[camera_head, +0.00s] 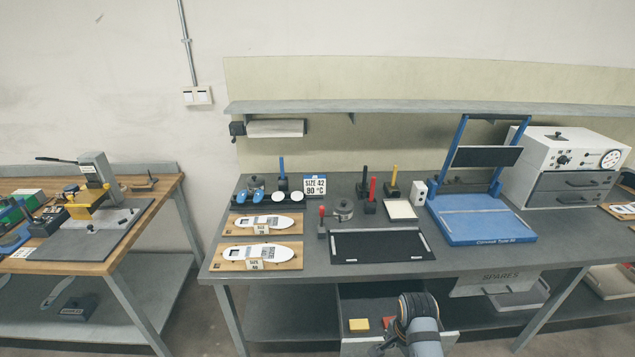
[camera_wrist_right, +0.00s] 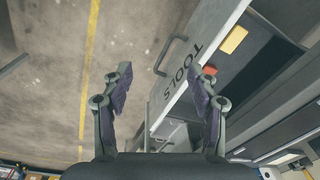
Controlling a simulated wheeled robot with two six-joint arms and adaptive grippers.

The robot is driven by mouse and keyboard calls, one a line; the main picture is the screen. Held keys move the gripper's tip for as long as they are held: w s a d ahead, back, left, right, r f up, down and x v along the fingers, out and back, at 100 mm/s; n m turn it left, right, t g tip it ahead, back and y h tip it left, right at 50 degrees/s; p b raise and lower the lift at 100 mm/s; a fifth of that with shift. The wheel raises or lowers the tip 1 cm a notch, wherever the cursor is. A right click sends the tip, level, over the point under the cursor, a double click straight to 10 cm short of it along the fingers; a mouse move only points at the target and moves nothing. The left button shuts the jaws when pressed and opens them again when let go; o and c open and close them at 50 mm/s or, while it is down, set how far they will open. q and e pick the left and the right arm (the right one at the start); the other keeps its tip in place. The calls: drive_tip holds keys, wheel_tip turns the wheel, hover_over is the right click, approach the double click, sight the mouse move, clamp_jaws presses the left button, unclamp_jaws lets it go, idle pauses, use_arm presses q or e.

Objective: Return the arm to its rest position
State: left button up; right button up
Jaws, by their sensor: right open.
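My right arm (camera_head: 419,330) shows at the bottom of the head view, in front of the workbench. In the right wrist view my right gripper (camera_wrist_right: 160,85) is open, with nothing between its fingers. It hangs above the floor and the front of an open drawer marked TOOLS (camera_wrist_right: 178,80). The drawer's handle lies below the space between the fingers. In the head view most of the right gripper is hidden by the arm or cut off by the lower edge. My left arm and gripper are not in view.
The open drawer holds a yellow block (camera_head: 359,324) and a red block (camera_head: 388,321). The workbench (camera_head: 300,220) above carries two boards with white insoles, a black mat (camera_head: 380,246), a blue press frame (camera_head: 480,225) and a white oven (camera_head: 565,160). Clear floor (camera_wrist_right: 50,90) lies in front.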

drive_tip(key=s+d+r+n+t, duration=0.1)
drive_tip(key=s+d+r+n, duration=0.15)
drive_tip(key=s+n, duration=0.45)
drive_tip(key=s+d+r+n+t, duration=0.2)
drive_tip(key=s+r+n, duration=0.1)
drive_tip(key=s+n, duration=0.45)
drive_tip(key=s+d+f+g+b, duration=0.1)
drive_tip(key=s+f+b, duration=0.15)
drive_tip(key=f, duration=1.55)
drive_tip(key=s+d+f+g+b, duration=0.1)
drive_tip(key=f+b, duration=0.3)
drive_tip(key=f, duration=1.3)
use_arm(q)
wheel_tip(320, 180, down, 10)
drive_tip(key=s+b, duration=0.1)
drive_tip(key=b, duration=0.2)
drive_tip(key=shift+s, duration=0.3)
use_arm(e)
drive_tip(key=s+d+f+m, duration=0.1)
drive_tip(key=s+f, duration=1.6)
drive_tip(key=shift+s+f+g, duration=0.2)
drive_tip(key=shift+f+g, duration=0.05)
drive_tip(key=shift+g, duration=0.15)
use_arm(q)
drive_tip(key=shift+b, duration=0.3)
use_arm(e)
drive_tip(key=shift+d, duration=0.1)
drive_tip(key=shift+c, duration=0.4)
